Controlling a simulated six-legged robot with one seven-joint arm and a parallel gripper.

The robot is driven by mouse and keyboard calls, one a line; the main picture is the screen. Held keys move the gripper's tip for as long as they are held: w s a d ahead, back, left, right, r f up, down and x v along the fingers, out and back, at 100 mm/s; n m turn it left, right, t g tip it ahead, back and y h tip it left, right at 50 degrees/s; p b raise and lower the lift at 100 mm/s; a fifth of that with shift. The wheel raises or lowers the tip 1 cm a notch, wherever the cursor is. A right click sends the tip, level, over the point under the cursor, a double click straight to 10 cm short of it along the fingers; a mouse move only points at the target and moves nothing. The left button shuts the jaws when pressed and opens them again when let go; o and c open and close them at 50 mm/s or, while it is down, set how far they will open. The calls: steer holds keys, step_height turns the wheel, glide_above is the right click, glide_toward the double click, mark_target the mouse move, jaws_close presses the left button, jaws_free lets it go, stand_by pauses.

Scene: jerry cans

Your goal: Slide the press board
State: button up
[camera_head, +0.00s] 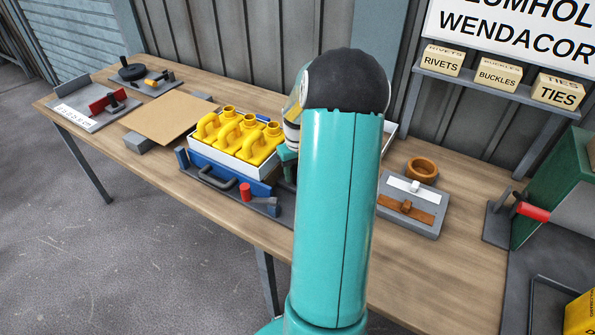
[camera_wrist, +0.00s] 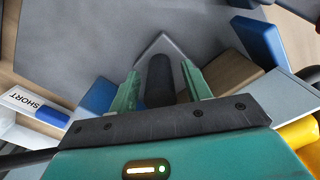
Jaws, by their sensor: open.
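A blue board (camera_head: 222,172) with a dark bar handle (camera_head: 222,183) stands along the front of a white tray (camera_head: 240,168); I take it as the press board. Several yellow jerry cans (camera_head: 236,137) sit upright in the tray. My gripper (camera_wrist: 160,75) is open, with its two green fingers on either side of a dark round bar (camera_wrist: 160,82). I cannot tell whether they touch it. A grey plate (camera_wrist: 105,40) and blue pieces (camera_wrist: 262,42) lie beyond. In the head view my own arm hides most of the gripper and the tray's right end.
A red knob (camera_head: 245,191) stands near the board. At left are a cardboard sheet (camera_head: 170,118) and a grey fixture with a red block (camera_head: 108,102). At right are a brown ring (camera_head: 422,169), a grey panel (camera_head: 410,205) and a red-handled lever (camera_head: 532,211). A "SHORT" label (camera_wrist: 35,106) shows.

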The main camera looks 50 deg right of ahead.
jaws_close()
steer(key=s, duration=0.7)
steer(key=s+d, duration=0.1)
steer(key=s, duration=0.3)
steer(key=shift+s, duration=0.25)
jaws_free()
step_height(320, 180, up, 14)
steer(key=shift+f, duration=0.1)
stand_by(0.6)
